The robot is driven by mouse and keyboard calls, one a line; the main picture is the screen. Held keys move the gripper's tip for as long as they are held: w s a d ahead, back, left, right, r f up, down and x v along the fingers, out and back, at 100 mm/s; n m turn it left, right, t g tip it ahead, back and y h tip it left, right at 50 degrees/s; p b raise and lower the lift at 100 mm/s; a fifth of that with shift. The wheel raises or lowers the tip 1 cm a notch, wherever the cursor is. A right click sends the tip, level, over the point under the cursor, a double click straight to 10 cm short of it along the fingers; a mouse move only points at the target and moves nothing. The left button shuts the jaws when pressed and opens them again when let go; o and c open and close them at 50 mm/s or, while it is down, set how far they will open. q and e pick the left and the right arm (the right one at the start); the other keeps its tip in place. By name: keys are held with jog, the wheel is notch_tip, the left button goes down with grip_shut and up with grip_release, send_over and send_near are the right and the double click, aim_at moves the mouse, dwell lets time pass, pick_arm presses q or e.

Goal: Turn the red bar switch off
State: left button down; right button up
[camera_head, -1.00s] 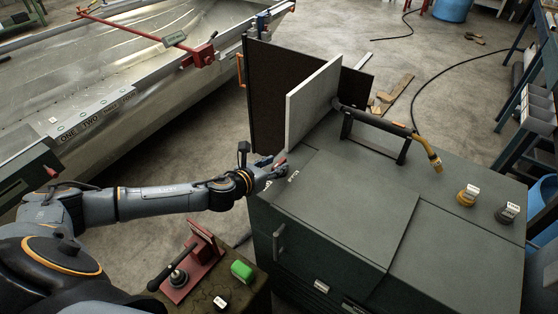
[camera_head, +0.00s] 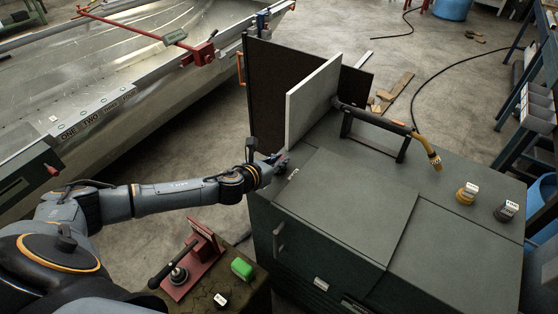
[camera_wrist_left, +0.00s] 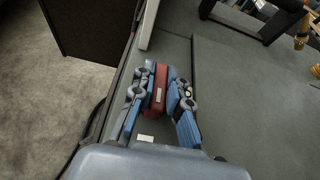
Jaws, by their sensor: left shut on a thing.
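The red bar switch (camera_wrist_left: 157,92) is on the grey-green top of the welding cabinet (camera_head: 350,195), near its left edge. A small white label lies on the surface below it in the left wrist view. My left gripper (camera_head: 280,160) is at the cabinet's left corner, and its blue-padded fingers (camera_wrist_left: 163,72) stand on either side of the red bar, shut on it. The gripper hides most of the bar in the head view. My right gripper is not in view.
A white upright panel (camera_head: 311,98) and a dark panel (camera_head: 280,95) stand just beyond the gripper. A torch (camera_head: 395,128) rests on a stand on the cabinet. Yellow (camera_head: 466,194) and dark (camera_head: 507,211) knobs are at right. A red clamp fixture (camera_head: 196,262) stands at the lower left.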

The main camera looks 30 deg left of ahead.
pick_arm(q)
jog(key=shift+d+r+n+y+p, duration=0.15)
jog(key=shift+n+y+p, duration=0.95)
jog(key=shift+y+p, duration=0.2)
jog(key=n+y+p, duration=0.2)
jog(key=shift+n+y, duration=0.3)
jog(key=shift+y, duration=0.1)
jog(key=n+g+y+p, duration=0.1)
jog(key=n+y, duration=0.1)
jog(key=shift+n+y+p, duration=0.3)
jog(key=shift+n+y, duration=0.1)
jog(key=shift+n+g+y, duration=0.9)
jog(key=shift+y, duration=0.1)
jog(key=shift+f+n+g+y, duration=0.2)
jog(key=shift+n+g+y, duration=0.5)
jog(key=shift+n+y, duration=0.15)
jog(key=n+g+y+b, duration=0.1)
jog(key=n+g, duration=0.1)
jog(key=shift+f+n+g+y, duration=0.1)
jog(key=shift+n+g+y, duration=0.2)
jog(key=shift+n+y, duration=0.05)
jog(key=n+g+y+b, duration=0.1)
jog(key=n+g+b, duration=0.2)
jog(key=shift+g, duration=0.3)
jog(key=shift+n+g+y+b, duration=0.3)
jog(key=shift+n+g+b, duration=0.15)
jog(key=shift+n+g, duration=0.2)
